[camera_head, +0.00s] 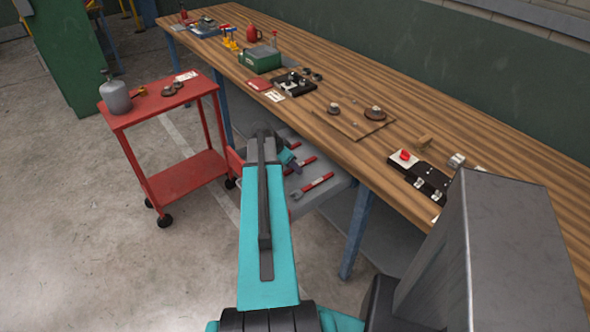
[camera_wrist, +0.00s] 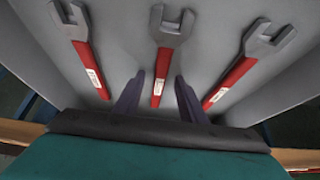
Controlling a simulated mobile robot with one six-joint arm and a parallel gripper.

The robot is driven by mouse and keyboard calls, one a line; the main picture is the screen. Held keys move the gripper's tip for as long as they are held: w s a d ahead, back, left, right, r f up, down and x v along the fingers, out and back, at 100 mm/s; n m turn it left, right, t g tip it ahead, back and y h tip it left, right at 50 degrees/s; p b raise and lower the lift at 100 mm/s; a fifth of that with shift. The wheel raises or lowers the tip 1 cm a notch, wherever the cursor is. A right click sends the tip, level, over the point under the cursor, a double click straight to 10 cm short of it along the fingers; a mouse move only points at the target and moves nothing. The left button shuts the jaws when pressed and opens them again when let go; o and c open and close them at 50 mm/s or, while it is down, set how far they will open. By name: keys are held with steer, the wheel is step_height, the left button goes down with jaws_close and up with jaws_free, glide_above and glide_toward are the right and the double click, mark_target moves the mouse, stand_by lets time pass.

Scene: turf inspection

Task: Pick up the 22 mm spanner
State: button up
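Three spanners with red handles and grey open-ended heads lie in a grey drawer (camera_head: 322,198), which also shows in the wrist view (camera_wrist: 222,15). In the wrist view they are a left spanner (camera_wrist: 84,55), a middle spanner (camera_wrist: 163,62) and a right spanner (camera_wrist: 240,70). Each handle has a white label, too small to read, so I cannot tell which is 22 mm. My gripper (camera_wrist: 159,88) is open, its two fingers on either side of the middle spanner's handle in the picture. I cannot tell how far above it they are. In the head view my gripper (camera_head: 289,157) is over the drawer, partly hidden by my arm.
The drawer is under a long wooden workbench (camera_head: 340,140) carrying a green box (camera_head: 260,60), a wooden board (camera_head: 352,124) and a black fixture (camera_head: 420,181). A red trolley (camera_head: 150,108) with a grey bottle (camera_head: 115,97) stands left. Concrete floor in front is clear.

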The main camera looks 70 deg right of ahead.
mark_target(289, 170)
jaws_close()
steer(key=shift+r, duration=0.25)
stand_by(0.4)
steer(key=shift+r+b, duration=0.2)
steer(key=shift+b, duration=0.15)
steer(key=w+a+b, duration=0.1)
steer(key=w+a+r, duration=0.1)
steer(key=a, duration=0.1)
steer(key=shift+w+a+b, duration=0.1)
steer(key=shift+a+b, duration=0.1)
steer(key=shift+b, duration=0.15)
step_height(289, 170, up, 13)
steer(key=b, duration=0.1)
steer(key=shift+b, duration=0.3)
